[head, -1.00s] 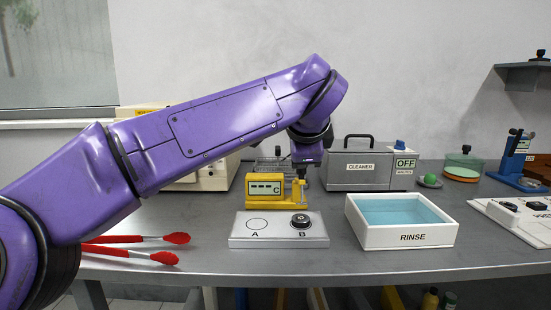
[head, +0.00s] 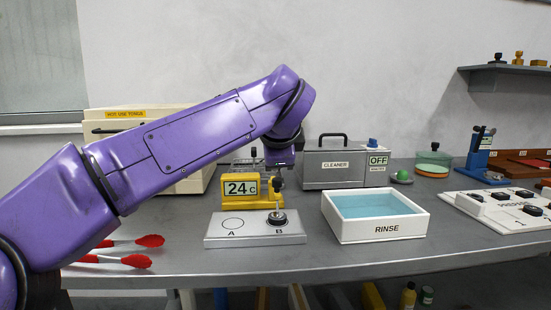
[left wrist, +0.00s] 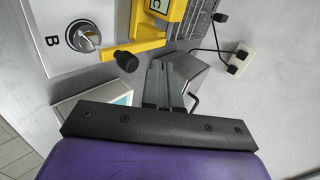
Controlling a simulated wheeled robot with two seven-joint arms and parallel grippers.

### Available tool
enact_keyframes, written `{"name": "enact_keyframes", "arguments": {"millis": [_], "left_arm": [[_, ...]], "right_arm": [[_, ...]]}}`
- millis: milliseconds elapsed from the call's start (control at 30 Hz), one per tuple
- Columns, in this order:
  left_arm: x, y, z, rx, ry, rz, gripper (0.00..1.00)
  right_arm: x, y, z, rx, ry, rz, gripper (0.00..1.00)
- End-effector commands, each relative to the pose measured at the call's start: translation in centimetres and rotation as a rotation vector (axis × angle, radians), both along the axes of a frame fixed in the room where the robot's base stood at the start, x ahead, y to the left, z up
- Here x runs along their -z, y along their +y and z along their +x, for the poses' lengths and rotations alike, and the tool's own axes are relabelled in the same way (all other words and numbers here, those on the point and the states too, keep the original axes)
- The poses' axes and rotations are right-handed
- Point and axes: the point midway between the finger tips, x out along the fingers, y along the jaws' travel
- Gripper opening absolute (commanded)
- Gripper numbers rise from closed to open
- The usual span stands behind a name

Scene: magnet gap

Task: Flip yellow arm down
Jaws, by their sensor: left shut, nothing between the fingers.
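The yellow gauge (head: 240,187) stands behind the grey A/B block (head: 254,238), its display reading 24 C. Its yellow arm (head: 276,190) is at the gauge's right end. In the left wrist view the yellow arm (left wrist: 138,48) ends in a black knob. The knob lies in the picture between the round metal part at B (left wrist: 84,38) and my gripper; I cannot tell the arm's exact tilt. My left gripper (left wrist: 158,68) is shut and empty, pointing down beside the arm. My right gripper is out of view.
A white RINSE tray (head: 375,233) with blue liquid stands right of the block. The CLEANER box (head: 335,171), showing OFF, is behind. Red-tipped tongs (head: 135,261) lie at the front left. A white switch panel (head: 470,210) is at the right.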

Motion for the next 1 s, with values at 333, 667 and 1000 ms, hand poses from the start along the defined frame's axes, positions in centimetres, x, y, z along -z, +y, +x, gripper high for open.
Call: {"name": "enact_keyframes", "arguments": {"millis": [333,667,1000], "left_arm": [[-5.2,0.8,-0.5,-0.008,-0.002,-0.002,0.00],[-7.0,0.3,-7.6,-0.008,-0.003,0.000,0.00],[-8.0,0.2,-9.6,-0.008,-0.001,0.000,0.00]], "right_arm": [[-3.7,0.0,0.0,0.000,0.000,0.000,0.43],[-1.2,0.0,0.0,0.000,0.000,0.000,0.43],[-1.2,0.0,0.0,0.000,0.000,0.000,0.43]]}}
